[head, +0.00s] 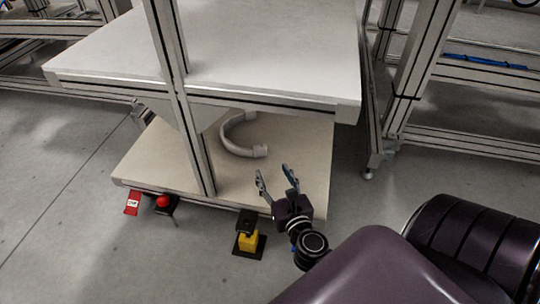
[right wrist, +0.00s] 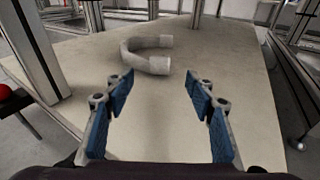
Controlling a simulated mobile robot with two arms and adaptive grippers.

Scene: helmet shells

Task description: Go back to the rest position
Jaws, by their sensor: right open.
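My right gripper (head: 277,183) is open and empty, just over the front right part of the lower shelf (head: 300,160). Its two blue-padded fingers (right wrist: 161,105) stand wide apart in the right wrist view, with nothing between them. A pale grey curved tube (head: 227,135), shaped like a U, lies on the lower shelf, beyond the fingertips. It also shows in the right wrist view (right wrist: 130,55), ahead of the fingers and apart from them. No helmet shell can be made out. My left gripper is out of view.
The white upper shelf (head: 260,50) and a metal post (head: 180,95) frame the lower shelf. A red button (head: 162,201) and a yellow-and-black block (head: 248,240) are at its front edge. Metal racks (head: 470,140) stand at the right. Floor at the left front is clear.

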